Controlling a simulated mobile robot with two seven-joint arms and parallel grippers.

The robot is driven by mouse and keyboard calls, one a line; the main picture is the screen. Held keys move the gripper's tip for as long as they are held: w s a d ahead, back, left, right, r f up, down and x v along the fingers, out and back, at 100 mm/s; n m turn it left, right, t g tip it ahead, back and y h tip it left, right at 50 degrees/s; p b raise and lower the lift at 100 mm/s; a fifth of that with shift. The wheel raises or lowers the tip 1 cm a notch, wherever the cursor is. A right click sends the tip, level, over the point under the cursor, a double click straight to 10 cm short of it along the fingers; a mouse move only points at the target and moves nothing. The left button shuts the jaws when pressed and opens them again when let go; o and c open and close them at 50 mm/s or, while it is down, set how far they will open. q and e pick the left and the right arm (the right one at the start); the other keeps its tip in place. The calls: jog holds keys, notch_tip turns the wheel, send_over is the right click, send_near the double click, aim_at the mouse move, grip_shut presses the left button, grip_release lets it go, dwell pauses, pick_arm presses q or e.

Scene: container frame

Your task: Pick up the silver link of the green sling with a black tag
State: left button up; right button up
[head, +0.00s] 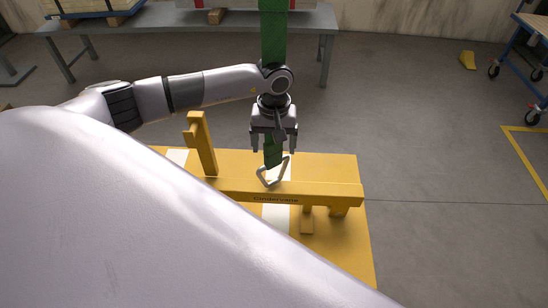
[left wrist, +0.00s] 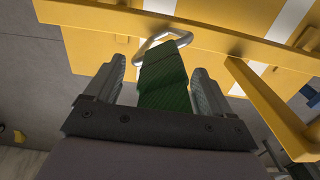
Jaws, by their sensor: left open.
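The green sling (head: 273,35) hangs down from above, passes behind my left wrist and shows again below it. Its silver link (head: 272,172) hangs at the lower end, in front of the yellow frame's beam. My left gripper (head: 274,146) points down just above the link, with its fingers apart on either side of the green strap. In the left wrist view the strap (left wrist: 163,82) lies between the open fingers, and the silver link (left wrist: 150,48) is beyond the fingertips. I see no black tag. My right gripper is not in view.
The yellow frame (head: 330,196) with a crossbeam and posts stands on a yellow and white base, close to the link. A grey table (head: 120,32) stands at the back. A blue cart (head: 530,60) is at the far right.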

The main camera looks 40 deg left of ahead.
pick_arm(q)
jog(key=shift+f, duration=0.55)
grip_shut()
jog(key=shift+r, duration=0.1)
